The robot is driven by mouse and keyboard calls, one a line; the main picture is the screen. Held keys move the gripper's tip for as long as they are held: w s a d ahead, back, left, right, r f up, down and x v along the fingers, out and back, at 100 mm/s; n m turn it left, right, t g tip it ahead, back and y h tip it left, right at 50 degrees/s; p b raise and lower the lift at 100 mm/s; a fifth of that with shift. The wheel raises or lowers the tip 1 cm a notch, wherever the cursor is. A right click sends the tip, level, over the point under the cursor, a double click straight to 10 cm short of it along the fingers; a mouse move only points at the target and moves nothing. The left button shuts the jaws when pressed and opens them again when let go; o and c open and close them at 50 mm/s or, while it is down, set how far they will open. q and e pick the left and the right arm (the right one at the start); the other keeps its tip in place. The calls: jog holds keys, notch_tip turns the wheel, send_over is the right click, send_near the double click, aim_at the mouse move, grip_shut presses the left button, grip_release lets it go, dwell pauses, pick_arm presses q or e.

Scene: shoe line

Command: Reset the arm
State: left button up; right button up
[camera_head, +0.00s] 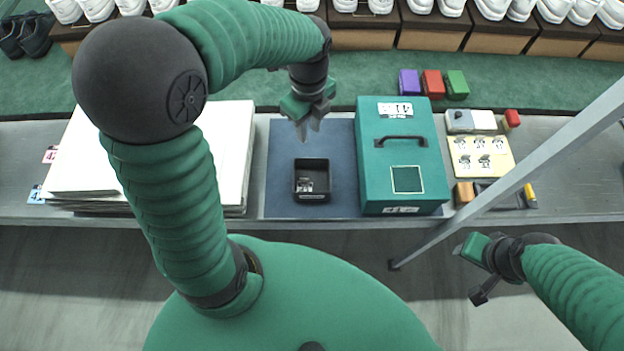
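My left arm, green and dark grey, comes in from the left and bends over the table. My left gripper (308,125) hangs above the blue mat (285,150), pointing down, a little behind a small black box (312,181). Its fingertips look slightly apart with nothing between them. My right arm comes in at the lower right. My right gripper (467,272) is in front of the table, over the floor and away from all objects. Its two fingers are spread wide and hold nothing.
A teal case (375,180) with a handle stands right of the mat. White sheets (235,150) are stacked at left. Purple, red and green blocks (432,84) lie behind. A grey post (520,170) rises between the table's right part and my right arm. Shoes line the back.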

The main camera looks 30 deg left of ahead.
pick_arm(q)
jog(key=s+d+f+n+t, duration=0.1)
jog(key=s+d+f+n, duration=0.1)
jog(key=n, duration=0.8)
jog(key=s+d+f+n+t, duration=0.1)
jog(key=s+d+f+n, duration=0.1)
jog(key=n, duration=0.8)
jog(key=shift+s+d+f+n+t, duration=0.2)
jog(key=shift+s+f+n+t, duration=0.15)
jog(key=shift+s+f, duration=0.65)
